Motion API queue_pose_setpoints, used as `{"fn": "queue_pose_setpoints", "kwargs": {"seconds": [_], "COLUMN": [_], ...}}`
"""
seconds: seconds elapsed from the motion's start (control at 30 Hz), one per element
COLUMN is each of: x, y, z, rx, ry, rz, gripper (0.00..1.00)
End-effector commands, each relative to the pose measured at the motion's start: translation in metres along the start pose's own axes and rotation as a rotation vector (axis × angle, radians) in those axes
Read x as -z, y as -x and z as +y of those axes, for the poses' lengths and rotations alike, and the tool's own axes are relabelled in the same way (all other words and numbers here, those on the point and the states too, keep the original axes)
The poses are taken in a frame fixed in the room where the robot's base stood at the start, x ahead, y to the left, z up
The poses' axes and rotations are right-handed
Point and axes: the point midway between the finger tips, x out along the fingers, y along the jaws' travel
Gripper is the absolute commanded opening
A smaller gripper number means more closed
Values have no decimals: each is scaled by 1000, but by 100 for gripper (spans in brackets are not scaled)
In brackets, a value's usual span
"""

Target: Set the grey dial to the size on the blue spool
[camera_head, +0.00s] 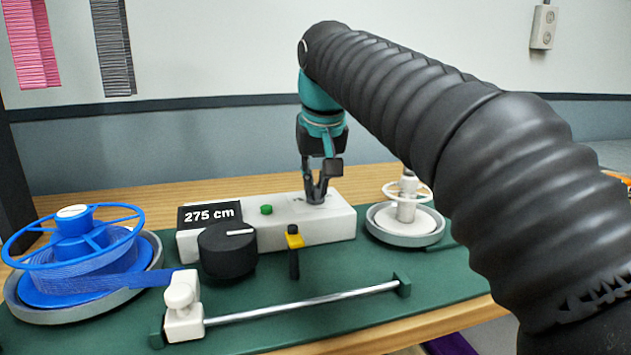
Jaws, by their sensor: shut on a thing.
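My gripper (317,193) points down at the right end of a white box (270,237). It is shut on a small grey dial on the box top, mostly hidden between the fingers. A pale plate with dark marks (298,199) shows beside the fingers; I cannot read its marks or the dial's setting. The blue spool (75,250) stands in a grey round tray at the left, with blue strap leading off to the right. Its top has a pale label (72,211), too small and slanted to read.
The box has a display reading "275 cm" (209,214), a green button (266,210), a large black knob (228,250) and a yellow-and-black lever (294,240). A metal rail (300,303) with a white slider crosses the green mat. A white spool (407,205) stands at right.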

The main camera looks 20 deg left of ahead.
Motion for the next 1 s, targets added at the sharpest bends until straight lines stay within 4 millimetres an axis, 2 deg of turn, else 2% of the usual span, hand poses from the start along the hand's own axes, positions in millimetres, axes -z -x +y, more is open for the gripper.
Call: {"fn": "queue_pose_setpoints", "kwargs": {"seconds": [1.0], "x": [3], "y": [-1], "z": [5], "rx": [357], "ry": [860], "rz": [1], "gripper": [0]}}
